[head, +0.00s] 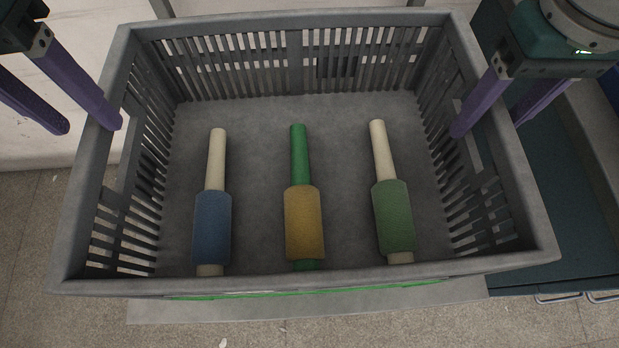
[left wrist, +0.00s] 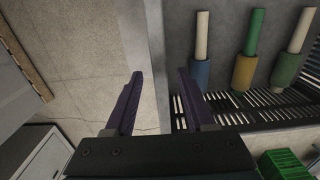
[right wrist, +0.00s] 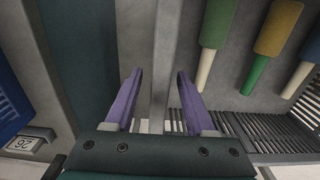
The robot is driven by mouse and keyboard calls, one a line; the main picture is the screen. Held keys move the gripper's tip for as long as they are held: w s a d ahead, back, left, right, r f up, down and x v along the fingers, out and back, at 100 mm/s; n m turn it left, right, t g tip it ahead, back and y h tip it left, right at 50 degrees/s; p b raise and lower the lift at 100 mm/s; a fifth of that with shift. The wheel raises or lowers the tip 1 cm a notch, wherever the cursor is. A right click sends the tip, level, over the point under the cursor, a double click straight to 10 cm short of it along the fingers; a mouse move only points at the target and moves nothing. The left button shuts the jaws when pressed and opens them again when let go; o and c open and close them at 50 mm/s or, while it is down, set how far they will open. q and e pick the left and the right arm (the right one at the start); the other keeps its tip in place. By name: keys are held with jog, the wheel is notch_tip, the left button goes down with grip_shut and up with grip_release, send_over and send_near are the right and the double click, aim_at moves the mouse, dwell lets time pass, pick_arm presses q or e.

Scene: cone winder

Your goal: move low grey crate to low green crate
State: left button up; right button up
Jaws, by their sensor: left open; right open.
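The low grey crate (head: 300,279) fills the middle of the head view, with slatted walls. Three yarn bobbins lie in it: blue (head: 212,225), yellow (head: 303,222) and green (head: 394,215). My left gripper (head: 91,127) is open at the crate's left wall; in the left wrist view the rim (left wrist: 154,50) runs between its fingers. My right gripper (head: 487,128) is open at the right wall; in the right wrist view the rim (right wrist: 164,60) runs between its fingers. A green crate (left wrist: 284,163) shows at the lower right of the left wrist view; whether it is low is unclear.
A thin green edge (head: 300,293) shows under the grey crate's front rim, above a pale ledge (head: 310,306). A dark teal surface (head: 560,205) lies to the right. Speckled floor (head: 35,235) is open at the left. A blue object (right wrist: 10,105) is near a "26" label (right wrist: 25,143).

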jog(key=shift+r, duration=0.15)
pick_arm(q)
notch_tip(320, 180, up, 9)
jog(key=shift+f, duration=0.2)
pick_arm(e)
notch_tip(320, 180, up, 12)
pick_arm(q)
jog(key=shift+d, duration=0.1)
dwell(0.4)
